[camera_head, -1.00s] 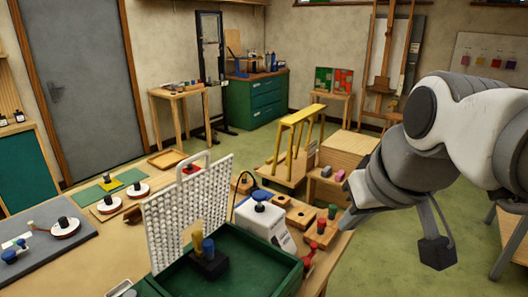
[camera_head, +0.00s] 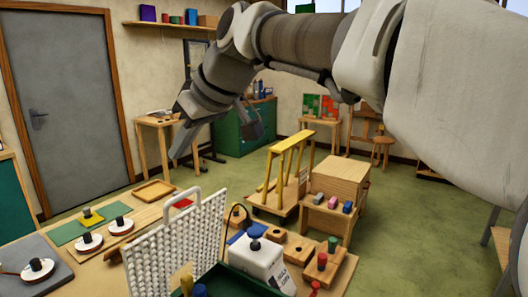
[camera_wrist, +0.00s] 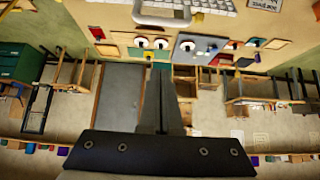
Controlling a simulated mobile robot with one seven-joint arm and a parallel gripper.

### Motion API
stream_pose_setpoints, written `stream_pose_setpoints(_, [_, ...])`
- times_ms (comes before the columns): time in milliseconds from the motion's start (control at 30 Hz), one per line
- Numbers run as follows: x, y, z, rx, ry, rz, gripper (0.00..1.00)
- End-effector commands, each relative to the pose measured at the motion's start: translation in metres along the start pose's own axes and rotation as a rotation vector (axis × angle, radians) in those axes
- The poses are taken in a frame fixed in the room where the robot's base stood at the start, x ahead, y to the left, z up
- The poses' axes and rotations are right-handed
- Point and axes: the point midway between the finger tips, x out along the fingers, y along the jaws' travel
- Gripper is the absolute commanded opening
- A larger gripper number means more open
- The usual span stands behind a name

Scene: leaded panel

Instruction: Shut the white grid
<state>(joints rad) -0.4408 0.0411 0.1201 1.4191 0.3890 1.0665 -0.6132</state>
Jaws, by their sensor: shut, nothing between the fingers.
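The white grid (camera_head: 178,243) is a perforated panel with a handle loop on its top edge. It stands raised, tilted up, at the edge of a green box (camera_head: 232,283) on the workbench in the head view. In the wrist view part of the white grid (camera_wrist: 205,4) and its handle show at the top edge. My gripper (camera_head: 177,155) is in the air above and behind the grid, apart from it, with its fingers pointing down to the left. In the wrist view the fingers (camera_wrist: 162,80) are together and empty.
A white block-shaped device (camera_head: 262,262) with a blue knob stands right of the grid, with wooden blocks beyond. Several round knobbed pieces (camera_head: 120,226) lie on the bench at left. A yellow wooden frame (camera_head: 290,165) stands behind. The air around my gripper is clear.

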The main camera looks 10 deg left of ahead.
Motion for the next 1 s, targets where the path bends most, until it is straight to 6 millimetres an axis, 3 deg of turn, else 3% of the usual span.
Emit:
stream_pose_setpoints(367, [0.083,-0.001,0.001,0.001,-0.005,-0.003,0.00])
stream_pose_setpoints(633, [0.067,0.000,0.032,0.002,-0.001,0.002,0.00])
stream_pose_setpoints(1000, [0.065,0.000,0.039,0.002,-0.001,0.002,0.00])
